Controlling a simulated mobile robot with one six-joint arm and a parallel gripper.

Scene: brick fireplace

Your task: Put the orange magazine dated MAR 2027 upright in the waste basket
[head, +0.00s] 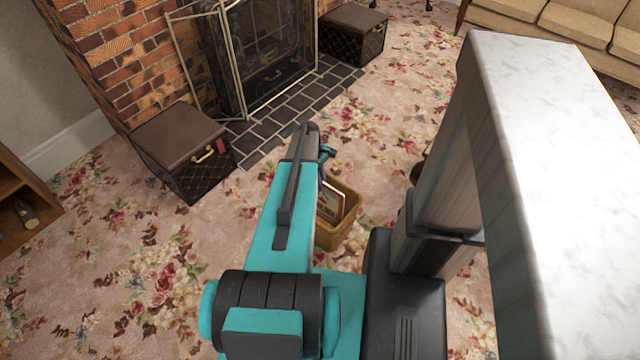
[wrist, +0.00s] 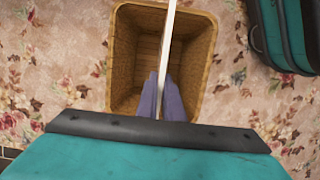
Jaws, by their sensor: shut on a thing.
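The waste basket (head: 345,234) is a square tan wicker bin on the floral carpet, partly hidden behind my arm; it also shows from above in the wrist view (wrist: 207,65). My gripper (wrist: 161,82) is shut on a thin magazine (wrist: 167,45), seen edge-on as a pale strip over the basket opening. In the head view the magazine (head: 331,204) shows part of a white and orange-brown cover, upright and slightly tilted, at the basket's mouth. I cannot tell how deep its lower edge is, and its date cannot be read. My gripper (head: 323,170) is mostly hidden there.
A brown-topped box (head: 184,150) stands left of the slate hearth (head: 262,140), another (head: 352,35) beyond it. A metal fire screen (head: 250,60) fronts the fireplace. Carpet at left is clear.

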